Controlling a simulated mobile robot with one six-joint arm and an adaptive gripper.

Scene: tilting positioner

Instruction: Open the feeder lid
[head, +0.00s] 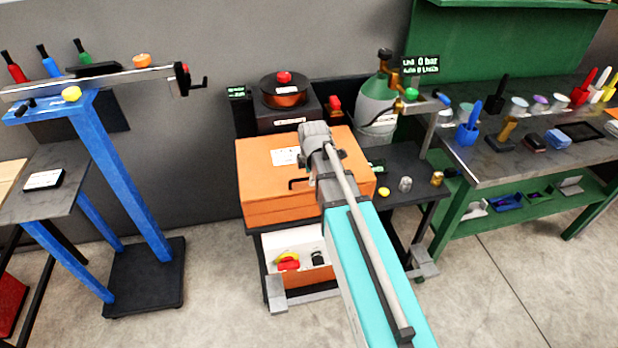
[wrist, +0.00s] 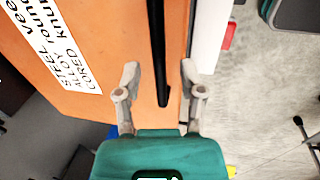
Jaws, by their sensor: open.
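The feeder is an orange box (head: 262,205) with an orange lid (head: 262,165) on top, and the lid looks shut. A white label (head: 286,156) is on the lid; it also shows large in the wrist view. A black bar handle (head: 297,183) shows at the lid's front, partly covered by my arm. In the wrist view, my gripper (wrist: 159,85) is open, one finger on each side of the black handle (wrist: 160,60). There is a gap on both sides, and the handle's end lies between the fingers. My fingers are hidden in the head view.
Small parts lie on the dark cart top (head: 418,165) to the right. A blue stand (head: 130,180) is at left. The floor in front is mostly clear.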

